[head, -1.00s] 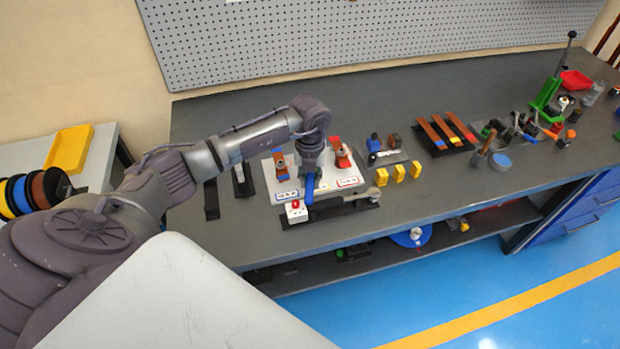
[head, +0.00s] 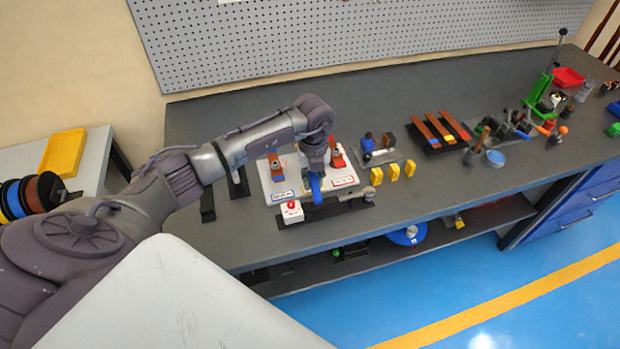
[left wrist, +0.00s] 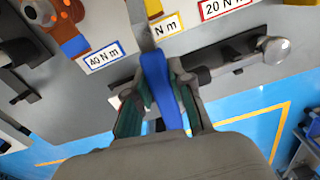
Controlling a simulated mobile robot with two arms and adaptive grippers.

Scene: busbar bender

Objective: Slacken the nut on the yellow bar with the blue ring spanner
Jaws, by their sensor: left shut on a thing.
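My left gripper (head: 315,178) is shut on the blue handle of the ring spanner (head: 316,191), above the front of a pale plate (head: 262,178). In the left wrist view the blue handle (left wrist: 157,85) lies between the fingers (left wrist: 160,112), and its grey shank runs up out of the frame. My right gripper is not in view.
Copper bars with blue (head: 274,160) and red (head: 337,154) marks flank the middle one. A white box with a red button (head: 291,212) stands at the front left. A dark rail with a round metal end (left wrist: 277,50) runs along the front. Yellow blocks (head: 394,172) stand to the right.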

